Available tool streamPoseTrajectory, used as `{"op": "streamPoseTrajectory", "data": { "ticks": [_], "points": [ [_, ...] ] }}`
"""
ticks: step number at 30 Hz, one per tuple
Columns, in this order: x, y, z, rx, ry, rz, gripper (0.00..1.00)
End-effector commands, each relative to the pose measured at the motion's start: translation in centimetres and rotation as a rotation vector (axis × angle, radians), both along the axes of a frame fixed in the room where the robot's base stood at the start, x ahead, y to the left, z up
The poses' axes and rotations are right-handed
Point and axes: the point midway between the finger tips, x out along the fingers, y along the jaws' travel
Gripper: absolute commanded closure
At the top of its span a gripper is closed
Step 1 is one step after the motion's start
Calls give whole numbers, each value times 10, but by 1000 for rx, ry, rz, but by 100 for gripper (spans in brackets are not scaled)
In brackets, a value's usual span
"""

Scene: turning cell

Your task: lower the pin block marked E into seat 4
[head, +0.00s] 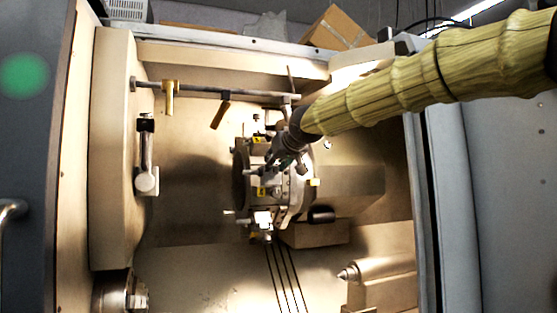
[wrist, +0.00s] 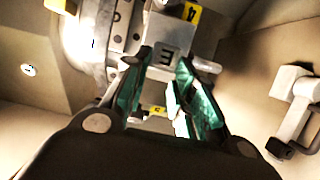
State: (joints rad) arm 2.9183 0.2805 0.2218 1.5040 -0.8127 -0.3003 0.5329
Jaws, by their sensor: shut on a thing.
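The pin block marked E (wrist: 166,54) is a grey block between the fingertips of my gripper (wrist: 162,74) in the wrist view. The gripper has green-lined fingers and is shut on the block. A yellow label reading 4 (wrist: 190,13) shows just beyond the block, on the turret. Seat 4 itself is mostly hidden behind the block, and I cannot tell whether the two touch. In the head view my gripper (head: 281,158) is at the front face of the round turret (head: 297,190), and the block is too small there to read.
More yellow labels mark other turret stations. A lever on a pale bracket (wrist: 296,86) stands right in the wrist view, the same kind as the left-wall fitting (head: 147,172). A rail (head: 205,91) with hanging handles runs above; a tailstock point (head: 352,272) is lower right.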

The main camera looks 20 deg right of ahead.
Motion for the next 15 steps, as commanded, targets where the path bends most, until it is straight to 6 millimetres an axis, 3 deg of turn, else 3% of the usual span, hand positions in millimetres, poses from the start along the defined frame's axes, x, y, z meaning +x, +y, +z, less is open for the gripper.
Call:
{"op": "streamPoseTrajectory", "data": {
  "ticks": [15],
  "points": [
    [23, 1, 4, 1, -4, 1, 100]
  ]
}}
